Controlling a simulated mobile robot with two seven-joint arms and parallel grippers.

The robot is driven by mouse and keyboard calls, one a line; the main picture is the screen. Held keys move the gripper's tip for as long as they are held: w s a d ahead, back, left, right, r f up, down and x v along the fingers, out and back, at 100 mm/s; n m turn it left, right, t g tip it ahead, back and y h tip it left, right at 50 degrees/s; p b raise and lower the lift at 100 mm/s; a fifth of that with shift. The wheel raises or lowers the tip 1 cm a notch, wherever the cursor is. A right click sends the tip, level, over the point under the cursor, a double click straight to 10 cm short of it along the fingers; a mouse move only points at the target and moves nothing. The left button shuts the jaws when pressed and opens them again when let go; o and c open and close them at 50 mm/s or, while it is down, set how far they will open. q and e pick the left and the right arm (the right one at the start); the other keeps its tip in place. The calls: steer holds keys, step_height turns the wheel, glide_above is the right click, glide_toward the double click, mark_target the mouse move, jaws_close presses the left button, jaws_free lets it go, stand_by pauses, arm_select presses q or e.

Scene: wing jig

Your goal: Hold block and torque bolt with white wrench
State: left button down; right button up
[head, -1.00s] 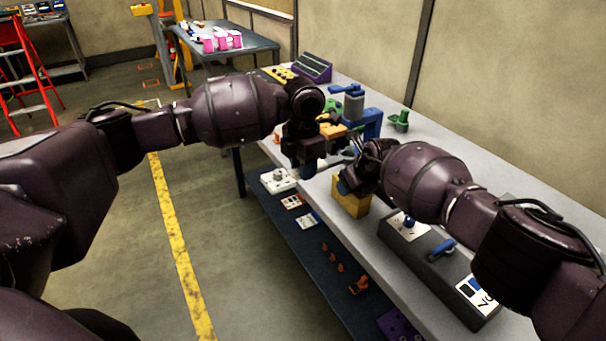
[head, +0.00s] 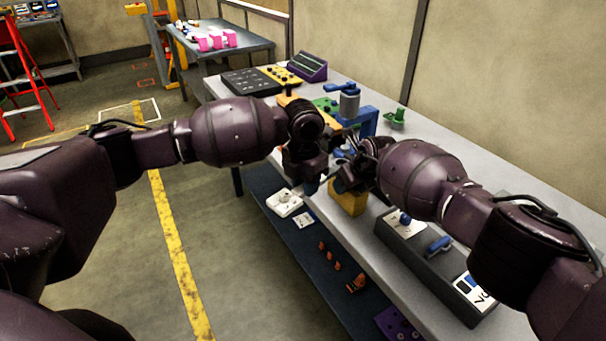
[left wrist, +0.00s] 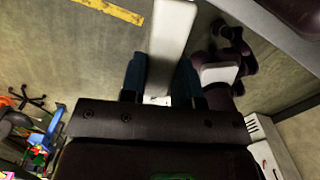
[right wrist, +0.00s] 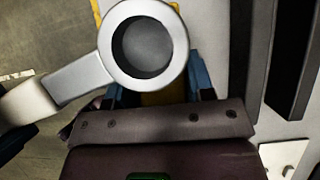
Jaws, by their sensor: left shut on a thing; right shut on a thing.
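My left gripper (head: 311,184) is shut on the pale handle of the white wrench, which runs between its blue fingers in the left wrist view (left wrist: 172,35). The wrench's ring end (right wrist: 108,62) shows in the right wrist view, in front of my right gripper's fingers. My right gripper (head: 342,184) is shut on the yellow block (head: 350,204) at the table's near edge. The block shows partly behind the ring in the right wrist view (right wrist: 165,98). A dark grey round centre fills the ring; I cannot tell whether it is the bolt head.
A dark grey box (head: 425,250) with blue handles stands right of the block. A blue stand with a grey cylinder (head: 349,103) and a green piece (head: 396,117) stand behind the grippers. A lower blue shelf (head: 300,255) holds small parts. Open floor lies left.

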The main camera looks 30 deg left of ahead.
arm_select(q)
steer(key=shift+d+f, duration=0.15)
steer(key=shift+f, duration=0.1)
stand_by(0.7)
steer(key=shift+s+f, duration=0.15)
steer(key=shift+f, duration=0.6)
steer(key=shift+f, duration=0.15)
steer(key=shift+w+a+f+m, duration=0.2)
steer(key=shift+a+m, duration=0.35)
steer(key=shift+m, duration=0.05)
steer(key=shift+w+a+f+m, duration=0.15)
steer(key=shift+w+a+m, duration=0.05)
steer(key=shift+a+m, duration=0.35)
steer(key=shift+w+r, duration=0.1)
steer(key=shift+r, duration=0.15)
